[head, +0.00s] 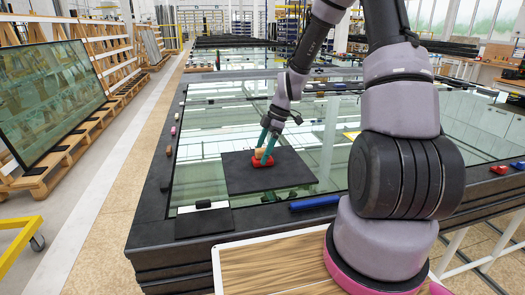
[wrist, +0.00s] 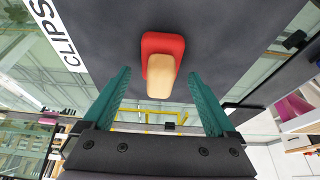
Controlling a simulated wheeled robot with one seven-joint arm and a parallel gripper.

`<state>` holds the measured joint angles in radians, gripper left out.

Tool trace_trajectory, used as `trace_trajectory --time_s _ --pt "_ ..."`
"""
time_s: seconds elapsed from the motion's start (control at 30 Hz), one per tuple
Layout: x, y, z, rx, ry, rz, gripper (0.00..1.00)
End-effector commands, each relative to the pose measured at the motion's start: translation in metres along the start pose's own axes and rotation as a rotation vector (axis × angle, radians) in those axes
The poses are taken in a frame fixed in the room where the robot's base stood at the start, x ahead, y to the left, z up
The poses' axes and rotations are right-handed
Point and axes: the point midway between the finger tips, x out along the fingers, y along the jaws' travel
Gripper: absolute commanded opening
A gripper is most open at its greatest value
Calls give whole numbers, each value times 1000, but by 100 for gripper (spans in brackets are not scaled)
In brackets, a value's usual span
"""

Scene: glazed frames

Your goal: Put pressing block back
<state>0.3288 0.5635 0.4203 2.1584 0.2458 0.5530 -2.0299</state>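The pressing block, a red base (head: 264,162) with a pale wooden handle (head: 261,153), stands on a black square mat (head: 295,180) on the glass table. In the wrist view the wooden handle (wrist: 160,82) and red base (wrist: 162,43) lie ahead of and between the teal fingers. My gripper (head: 267,144) is at the block, coming down from above. In the wrist view my gripper (wrist: 159,73) has its fingers apart, with a gap on each side of the handle. I cannot tell whether the fingertips have reached past the handle's top.
A smaller black mat (head: 205,226) with a white label lies at the table's near left corner. The wrist view shows a "CLIPS" label (wrist: 57,35). Small coloured pieces line the table's left edge. Open glass (head: 205,155) lies left of the mat.

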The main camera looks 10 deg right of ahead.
Motion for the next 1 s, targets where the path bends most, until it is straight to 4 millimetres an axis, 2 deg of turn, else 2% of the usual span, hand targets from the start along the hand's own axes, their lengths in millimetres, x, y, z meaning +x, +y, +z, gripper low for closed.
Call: trace_trajectory --time_s 0.37,0.47,0.8,1.0 --pt "-5 1 -1 0 -1 3 92" --pt "-18 1 -1 1 0 5 92" --pt "-90 1 -1 1 -1 5 92" --pt "-117 1 -1 0 0 3 92"
